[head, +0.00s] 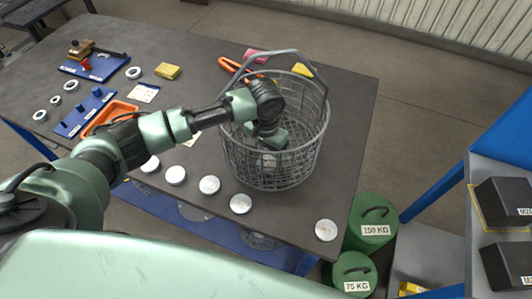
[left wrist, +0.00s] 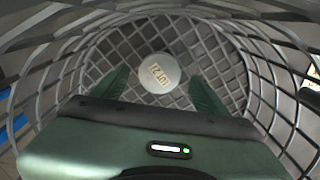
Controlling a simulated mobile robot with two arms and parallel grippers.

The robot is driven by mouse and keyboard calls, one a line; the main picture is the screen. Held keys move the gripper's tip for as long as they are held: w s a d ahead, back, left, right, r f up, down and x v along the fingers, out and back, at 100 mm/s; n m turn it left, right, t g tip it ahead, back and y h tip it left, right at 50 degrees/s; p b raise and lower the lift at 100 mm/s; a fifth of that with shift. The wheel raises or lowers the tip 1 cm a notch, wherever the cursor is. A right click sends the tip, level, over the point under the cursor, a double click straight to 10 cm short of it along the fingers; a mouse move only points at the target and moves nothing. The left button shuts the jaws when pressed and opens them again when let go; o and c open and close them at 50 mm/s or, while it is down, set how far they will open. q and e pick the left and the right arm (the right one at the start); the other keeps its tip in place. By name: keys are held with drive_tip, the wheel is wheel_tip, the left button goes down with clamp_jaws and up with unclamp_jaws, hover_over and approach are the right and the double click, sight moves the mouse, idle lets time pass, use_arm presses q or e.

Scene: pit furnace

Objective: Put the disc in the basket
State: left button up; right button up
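The wire mesh basket (head: 318,150) stands upright on the dark table, its handle raised. My left gripper (head: 268,143) reaches down inside it from above. In the left wrist view a pale round disc (left wrist: 159,73) with printed lettering lies at the bottom of the basket (left wrist: 90,55). My left gripper (left wrist: 160,88) has its two green fingers spread, with a gap between each finger and the disc. Several similar silvery discs lie in a row on the table, among them one in front of the basket (head: 240,204) and one near the right corner (head: 326,230). My right gripper is not in view.
An orange tray (head: 108,117), blue boards with tools (head: 94,65), a yellow block (head: 168,71) and orange-handled tool (head: 232,66) are on the table (head: 345,100). Green weights (head: 372,222) stand beside its right edge. A rack with dark boxes (head: 503,203) is at the right.

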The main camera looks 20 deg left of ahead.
use_arm(q)
wheel_tip(320, 180, up, 13)
drive_tip(key=b, duration=0.2)
drive_tip(key=shift+r, duration=0.15)
drive_tip(key=shift+w+d, duration=0.1)
drive_tip(key=shift+w, duration=0.05)
